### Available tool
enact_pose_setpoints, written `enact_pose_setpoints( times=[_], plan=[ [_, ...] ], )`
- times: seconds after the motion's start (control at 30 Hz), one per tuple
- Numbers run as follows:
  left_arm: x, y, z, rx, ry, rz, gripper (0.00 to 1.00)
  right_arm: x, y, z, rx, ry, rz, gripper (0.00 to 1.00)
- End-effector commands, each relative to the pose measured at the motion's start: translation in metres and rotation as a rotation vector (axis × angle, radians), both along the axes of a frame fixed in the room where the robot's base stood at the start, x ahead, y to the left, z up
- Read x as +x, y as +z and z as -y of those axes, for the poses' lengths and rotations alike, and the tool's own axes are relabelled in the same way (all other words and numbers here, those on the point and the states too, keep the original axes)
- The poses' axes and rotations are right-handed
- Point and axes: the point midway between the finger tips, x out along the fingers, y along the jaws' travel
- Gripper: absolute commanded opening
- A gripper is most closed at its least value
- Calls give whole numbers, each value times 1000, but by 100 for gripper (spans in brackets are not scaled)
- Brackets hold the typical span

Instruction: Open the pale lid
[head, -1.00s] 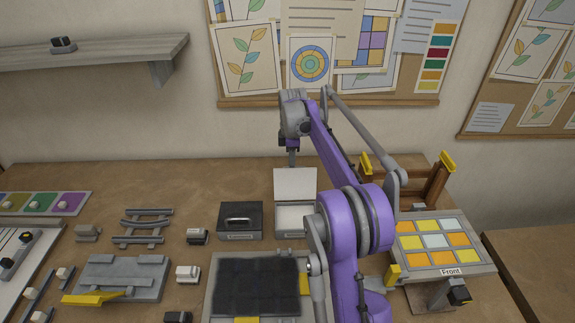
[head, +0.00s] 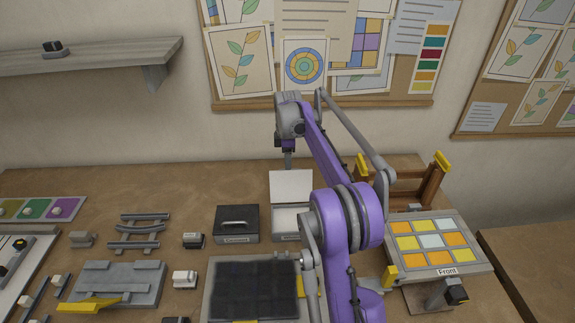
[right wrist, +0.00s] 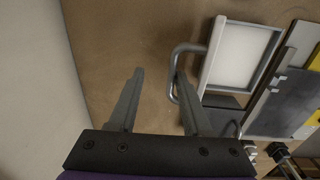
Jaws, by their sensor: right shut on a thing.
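The pale lid (head: 291,187) stands raised at the back of its box, whose pale inside (head: 287,220) shows below it. In the right wrist view the lid's grey loop handle (right wrist: 188,47) is at the fingertips, and the box's pale inside (right wrist: 240,57) shows to the right. My right gripper (head: 288,160) is just behind the lid's top edge. In the right wrist view its fingers (right wrist: 159,75) are apart, with the handle bar against the right finger; the exact contact is hard to see. My left gripper is not in view.
A dark lidded box (head: 237,226) with a handle stands left of the pale-lidded box. A dark panel (head: 253,291) lies in front. A coloured tile panel (head: 432,240) is at the right. Bare table (head: 150,190) lies behind the rails.

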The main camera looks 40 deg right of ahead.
Motion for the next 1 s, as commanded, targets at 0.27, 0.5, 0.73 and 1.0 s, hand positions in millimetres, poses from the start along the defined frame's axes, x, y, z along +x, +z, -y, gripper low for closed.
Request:
enact_pose_setpoints(
  times=[0.27,0.5,0.73,1.0],
  plan=[
    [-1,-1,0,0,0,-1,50,0,-1,-1,1,1,0,42],
    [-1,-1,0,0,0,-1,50,-1,1,-2,2,1,-1,42],
    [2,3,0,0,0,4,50,-2,32,-3,2,1,0,42],
    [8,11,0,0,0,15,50,-5,86,-4,2,1,1,42]
  ],
)
